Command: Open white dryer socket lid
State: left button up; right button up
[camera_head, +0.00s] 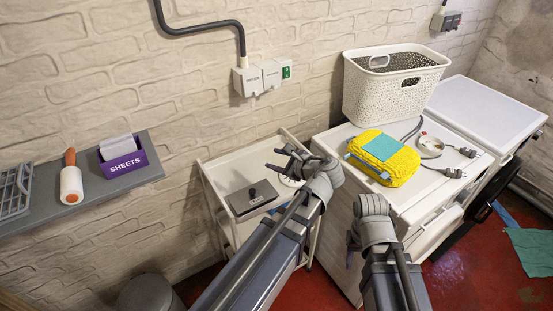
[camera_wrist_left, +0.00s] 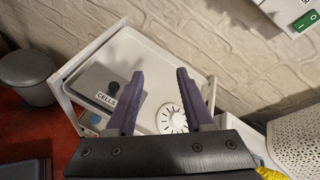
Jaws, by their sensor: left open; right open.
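The white sockets hang on the brick wall below a grey conduit. The left socket box (camera_head: 247,81), with small lettering too blurred to read surely, has its front lid closed. In the left wrist view only part of a white box (camera_wrist_left: 277,7) and the green switch (camera_wrist_left: 306,20) show at the upper right. My left gripper (camera_head: 280,160) is open and empty, below the sockets and above the white cart. My right gripper (camera_head: 352,241) is mostly hidden by its wrist.
The white cart (camera_head: 212,172) carries a grey box (camera_head: 249,196) labelled CELLS in the wrist view. Right of it, a white appliance top holds a yellow-and-teal bundle (camera_head: 385,155), cables and a white basket (camera_head: 392,92). A grey shelf (camera_head: 90,203) is at the left.

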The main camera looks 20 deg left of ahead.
pick_arm(q)
jog(key=s+d+f+n+g+h, duration=0.3)
jog(key=s+d+f+n+h, duration=0.2)
jog(key=s+d, duration=0.3)
jog(key=s+d+f+n+g+h, duration=0.3)
jog(key=s+d+f+n+h, duration=0.2)
jog(key=s+d+f+n, duration=0.2)
jog(key=s+d+n, duration=0.1)
jog(key=s+d, duration=0.1)
jog(key=d, duration=0.1)
jog(key=shift+s+f, duration=0.2)
jog(key=shift+s, duration=0.05)
jog(key=shift+d, duration=0.1)
